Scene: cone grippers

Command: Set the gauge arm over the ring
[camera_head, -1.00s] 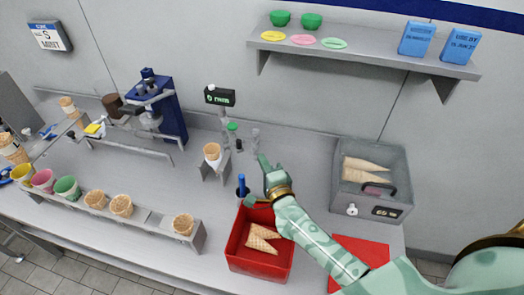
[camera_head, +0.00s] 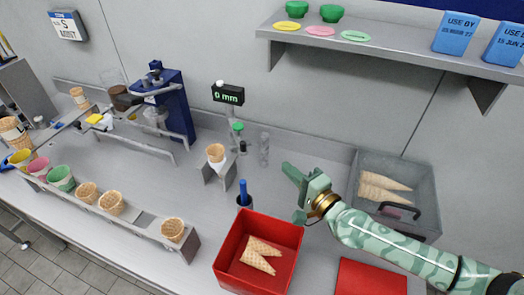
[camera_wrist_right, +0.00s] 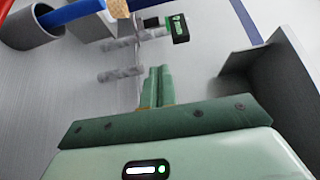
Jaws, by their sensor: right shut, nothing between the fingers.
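The gauge display (camera_head: 228,94), black with green "0 mm", stands against the back of the counter; it also shows in the wrist view (camera_wrist_right: 180,28). A thin post with a green knob (camera_head: 238,127) is below it. I cannot clearly make out the gauge arm. A wafer cone (camera_head: 216,153) sits upright in a small grey stand (camera_head: 218,175) left of the post; the cone hides any ring there. My right gripper (camera_head: 286,168) is shut and empty, in front and right of the gauge, apart from it. Its closed fingers show in the wrist view (camera_wrist_right: 157,85). My left gripper is out of view.
A blue-handled tool (camera_head: 243,190) stands in a dark cup near the stand. A red bin (camera_head: 228,250) with cones is in front. A clear box (camera_head: 425,190) with cones is right. A cone rail (camera_head: 145,222) runs left. A shelf (camera_head: 400,48) hangs above.

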